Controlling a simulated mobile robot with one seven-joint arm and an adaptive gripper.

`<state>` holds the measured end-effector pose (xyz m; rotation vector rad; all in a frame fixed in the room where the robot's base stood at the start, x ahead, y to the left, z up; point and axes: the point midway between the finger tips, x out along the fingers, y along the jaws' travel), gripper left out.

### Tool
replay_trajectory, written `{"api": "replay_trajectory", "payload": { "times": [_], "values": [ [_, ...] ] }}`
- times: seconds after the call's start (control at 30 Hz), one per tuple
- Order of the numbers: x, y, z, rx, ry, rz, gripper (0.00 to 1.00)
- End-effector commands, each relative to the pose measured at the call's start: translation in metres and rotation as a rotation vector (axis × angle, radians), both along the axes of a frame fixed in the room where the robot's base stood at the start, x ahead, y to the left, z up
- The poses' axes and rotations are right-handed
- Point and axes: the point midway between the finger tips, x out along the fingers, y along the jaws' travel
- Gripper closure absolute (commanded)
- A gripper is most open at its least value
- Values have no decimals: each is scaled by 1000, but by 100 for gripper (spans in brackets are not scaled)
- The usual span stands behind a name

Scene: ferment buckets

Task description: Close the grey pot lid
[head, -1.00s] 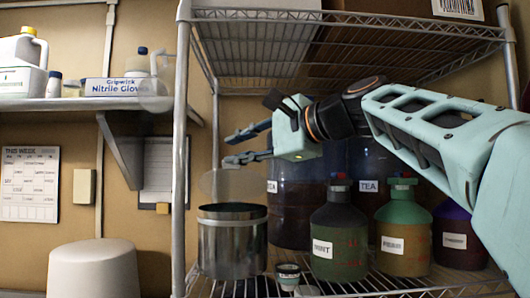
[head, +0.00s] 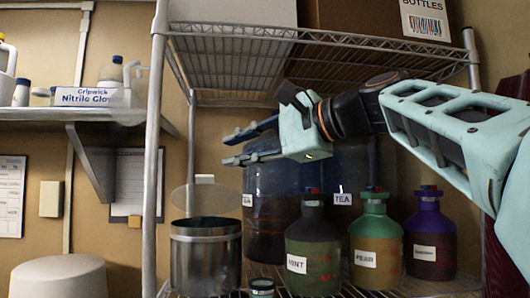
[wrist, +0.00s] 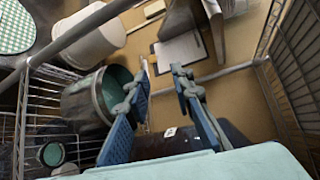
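The grey metal pot (head: 205,262) stands on the wire shelf at the left in the head view. Its lid (head: 210,200) shows as a thin, pale disc raised upright behind the rim, so the pot is open. In the wrist view the open pot (wrist: 78,104) lies left of my fingers, with a greenish inside. I cannot make out the lid clearly there. My gripper (head: 230,148) is open and empty, above and slightly right of the pot, fingers pointing left. Its two blue fingers (wrist: 162,80) stand apart in the wrist view. It touches neither pot nor lid.
Green-brown MINT (head: 312,250), PEAR (head: 374,250) and purple (head: 430,240) bottles stand right of the pot. A large dark TEA container (head: 358,175) is behind. A small jar (head: 262,287) sits in front. A rack post (head: 152,170) rises left; an upper wire shelf (head: 310,60) is overhead.

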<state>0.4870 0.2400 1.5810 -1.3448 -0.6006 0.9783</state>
Motion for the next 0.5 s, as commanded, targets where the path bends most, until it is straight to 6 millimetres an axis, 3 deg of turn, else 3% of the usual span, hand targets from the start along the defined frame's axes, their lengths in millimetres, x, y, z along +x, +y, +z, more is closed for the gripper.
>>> {"api": "replay_trajectory", "payload": {
  "times": [0.5],
  "values": [
    [-13,-24,11,0,-1,0,78]
  ]
}}
